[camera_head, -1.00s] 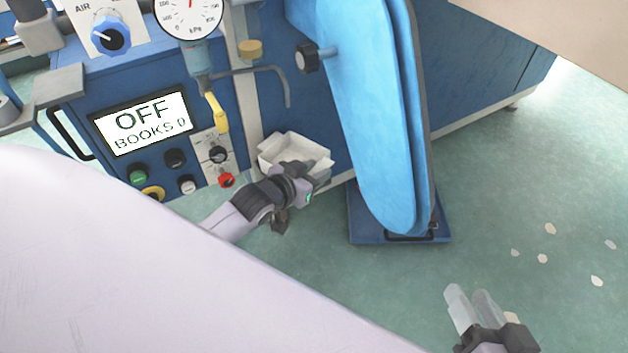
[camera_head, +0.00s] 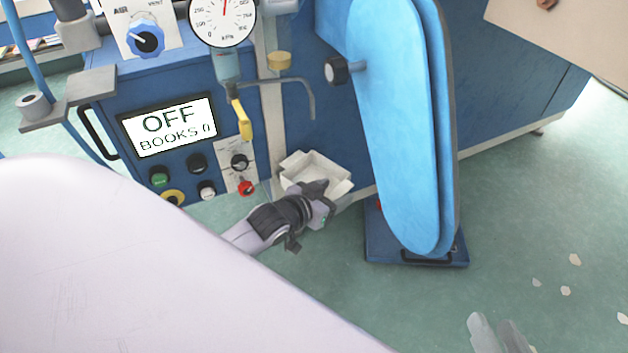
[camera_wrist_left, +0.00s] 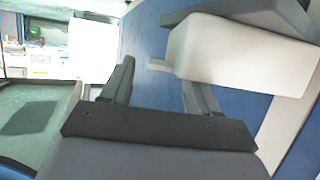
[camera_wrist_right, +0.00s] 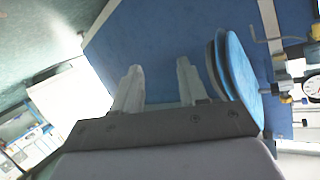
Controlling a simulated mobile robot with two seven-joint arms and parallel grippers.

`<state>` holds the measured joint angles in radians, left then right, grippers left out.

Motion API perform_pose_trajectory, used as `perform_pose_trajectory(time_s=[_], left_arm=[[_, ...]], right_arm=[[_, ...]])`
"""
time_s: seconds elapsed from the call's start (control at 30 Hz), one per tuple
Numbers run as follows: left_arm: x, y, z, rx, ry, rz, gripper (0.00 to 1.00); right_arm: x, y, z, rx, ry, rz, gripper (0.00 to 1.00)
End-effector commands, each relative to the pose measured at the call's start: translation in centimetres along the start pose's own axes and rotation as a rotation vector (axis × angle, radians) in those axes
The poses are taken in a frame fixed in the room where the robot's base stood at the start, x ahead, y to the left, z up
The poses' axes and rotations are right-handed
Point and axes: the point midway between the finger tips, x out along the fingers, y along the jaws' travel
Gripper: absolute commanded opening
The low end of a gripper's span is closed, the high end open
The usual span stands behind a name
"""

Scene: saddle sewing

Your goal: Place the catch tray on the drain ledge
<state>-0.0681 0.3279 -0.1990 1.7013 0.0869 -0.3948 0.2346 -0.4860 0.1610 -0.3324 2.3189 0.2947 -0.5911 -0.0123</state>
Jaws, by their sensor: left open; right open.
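The catch tray, which I take to be the open white box (camera_head: 331,170), stands low against the blue machine front in the head view, below a bent grey pipe (camera_head: 312,98). My left gripper (camera_head: 322,190) is at its near side, open, hiding part of the front wall. Whether it touches the tray cannot be told. The left wrist view shows the spread fingers (camera_wrist_left: 158,85), empty between them, with a pale block to their right that may be the tray. I cannot pick out the drain ledge. My right gripper (camera_head: 497,334) is open and empty at the bottom edge; its fingers show in the right wrist view (camera_wrist_right: 156,88).
Tall blue padded boards (camera_head: 400,130) stand right of the tray on a blue base (camera_head: 385,245). A control panel with a screen reading OFF (camera_head: 168,126), several buttons and a yellow-handled valve (camera_head: 241,120) are to the left. The green floor (camera_head: 500,210) at right is clear except for pale scraps.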

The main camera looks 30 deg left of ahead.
Motion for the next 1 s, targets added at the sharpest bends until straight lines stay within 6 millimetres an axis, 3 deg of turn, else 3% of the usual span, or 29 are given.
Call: perform_pose_trajectory(time_s=[0.17,0.5,0.77,0.87,1.0], left_arm=[[-3.0,0.0,-0.2,0.0,-0.004,0.0,0.6],[-8.6,0.0,-0.2,0.001,-0.004,-0.001,0.6],[-10.8,0.0,-0.1,0.001,-0.002,-0.001,0.6],[-11.4,1.9,-0.2,-0.012,-0.009,0.028,0.6],[-13.5,9.0,-1.4,-0.053,-0.041,0.143,0.6]], right_arm=[[0.6,-0.5,-0.4,0.053,-0.035,-0.014,0.43],[-0.9,0.8,-0.6,-0.031,-0.065,0.068,0.43],[-1.4,1.3,-0.6,-0.065,-0.075,0.097,0.43],[-1.4,1.3,-0.6,-0.069,-0.076,0.1,0.43],[-1.4,1.3,-0.6,-0.07,-0.075,0.101,0.43]])
